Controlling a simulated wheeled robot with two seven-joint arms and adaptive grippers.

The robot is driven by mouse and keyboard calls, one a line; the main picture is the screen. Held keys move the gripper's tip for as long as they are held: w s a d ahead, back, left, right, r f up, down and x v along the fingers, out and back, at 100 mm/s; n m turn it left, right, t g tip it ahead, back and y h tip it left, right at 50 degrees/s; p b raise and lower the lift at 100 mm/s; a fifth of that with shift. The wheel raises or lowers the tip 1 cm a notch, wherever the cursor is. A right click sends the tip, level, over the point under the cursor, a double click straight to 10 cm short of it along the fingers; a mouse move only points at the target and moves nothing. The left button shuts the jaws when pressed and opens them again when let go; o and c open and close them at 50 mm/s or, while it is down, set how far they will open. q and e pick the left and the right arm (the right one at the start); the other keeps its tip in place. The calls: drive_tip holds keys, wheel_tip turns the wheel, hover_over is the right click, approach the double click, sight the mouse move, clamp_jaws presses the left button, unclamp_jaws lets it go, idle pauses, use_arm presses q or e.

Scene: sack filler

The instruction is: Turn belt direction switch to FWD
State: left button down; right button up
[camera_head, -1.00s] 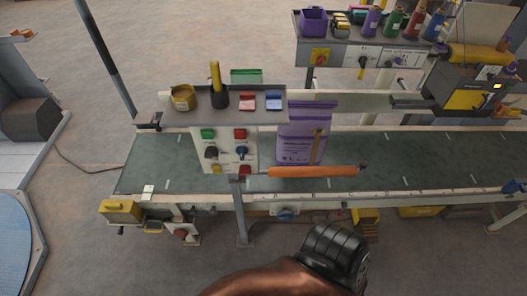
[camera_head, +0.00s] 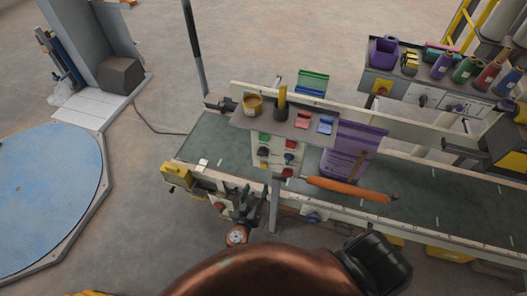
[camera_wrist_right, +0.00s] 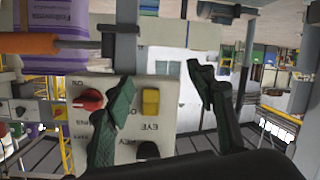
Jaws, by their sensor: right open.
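The control panel (camera_head: 276,153) hangs under a small shelf. Which one sets belt direction cannot be read. My right gripper (camera_head: 246,203) is just below and left of the panel. In the right wrist view the panel is upside down, with a red knob (camera_wrist_right: 88,100) marked ON, a yellow button (camera_wrist_right: 150,102) and the black knob (camera_wrist_right: 148,150). The right fingers (camera_wrist_right: 162,98) are spread and empty; one overlaps the panel, the other is beyond its edge. My left gripper is not in view.
The green conveyor belt (camera_head: 420,205) runs behind the panel. A purple sack (camera_head: 352,150) stands right of it, and an orange-handled tool (camera_head: 347,189) sticks out in front.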

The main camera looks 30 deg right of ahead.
sight(262, 156)
wheel_tip(262, 156, up, 16)
drive_tip(key=s+a+m+t+h+p, duration=0.1)
drive_tip(key=m+h+p, duration=0.15)
drive_tip(key=m, duration=0.25)
drive_tip(key=shift+h, duration=0.35)
drive_tip(key=p+x, duration=0.1)
drive_tip(key=x, duration=0.4)
drive_tip(key=shift+w+d, duration=0.1)
drive_tip(key=shift+d, duration=0.25)
drive_tip(key=shift+x, duration=0.8)
drive_tip(key=shift+f, duration=0.15)
drive_tip(key=shift+c, duration=0.2)
drive_tip(key=c, duration=1.1)
